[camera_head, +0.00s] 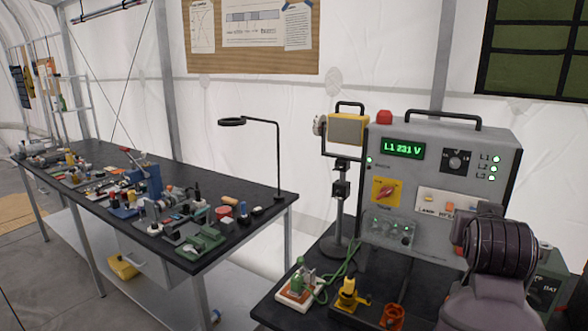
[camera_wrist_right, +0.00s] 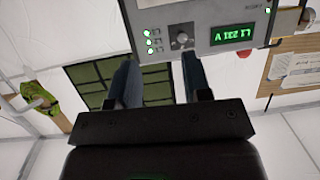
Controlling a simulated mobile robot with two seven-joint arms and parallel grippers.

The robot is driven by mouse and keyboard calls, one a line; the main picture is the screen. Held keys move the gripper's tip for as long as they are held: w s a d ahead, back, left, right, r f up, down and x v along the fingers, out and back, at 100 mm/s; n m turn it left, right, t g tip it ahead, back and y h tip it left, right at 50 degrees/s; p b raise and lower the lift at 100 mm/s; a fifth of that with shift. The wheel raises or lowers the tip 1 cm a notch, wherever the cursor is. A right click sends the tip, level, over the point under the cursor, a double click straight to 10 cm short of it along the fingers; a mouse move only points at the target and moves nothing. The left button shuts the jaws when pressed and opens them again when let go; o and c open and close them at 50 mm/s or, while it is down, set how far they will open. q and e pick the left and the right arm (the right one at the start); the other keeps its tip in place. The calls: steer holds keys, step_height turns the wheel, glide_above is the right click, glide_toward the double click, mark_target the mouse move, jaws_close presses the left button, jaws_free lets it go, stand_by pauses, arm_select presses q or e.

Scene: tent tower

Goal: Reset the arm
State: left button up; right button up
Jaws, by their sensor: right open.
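My right arm (camera_head: 498,255) rises at the lower right of the head view, in front of the right part of a grey control box. Its gripper cannot be made out there. In the right wrist view my right gripper (camera_wrist_right: 160,82) is open, with two dark fingers apart and nothing between them. The grey control box (camera_head: 480,135) also shows upside down at the top of the right wrist view (camera_wrist_right: 205,25), beyond the fingers. Its green display (camera_head: 404,148) reads L1 231 V. My left gripper is not in view.
The control box stands on a dark table (camera_head: 275,312) with a small green-and-white device (camera_head: 298,284), yellow and orange parts, and a lamp stand (camera_head: 341,215). Open floor lies at far left.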

steer(key=w+a+r+n+t+y, duration=0.1)
steer(key=w+a+r+n+t, duration=0.1)
steer(key=w+a+t, duration=0.15)
steer(key=s+a+f+n+t+y+b, duration=0.1)
steer(key=s+a+f+n+y, duration=0.15)
steer(key=f, duration=0.85)
steer(key=s+a+f+n+y, duration=0.1)
steer(key=f+n+y, duration=0.15)
steer(key=f, duration=0.75)
steer(key=s+d+f+g+b, duration=0.1)
steer(key=s+f+g, duration=0.4)
steer(key=s+f, duration=1.7)
step_height(320, 180, down, 2)
steer(key=shift+s+d+f, duration=0.2)
steer(key=shift+s+d, duration=0.15)
steer(key=shift+d, duration=0.2)
steer(key=shift+g, duration=0.25)
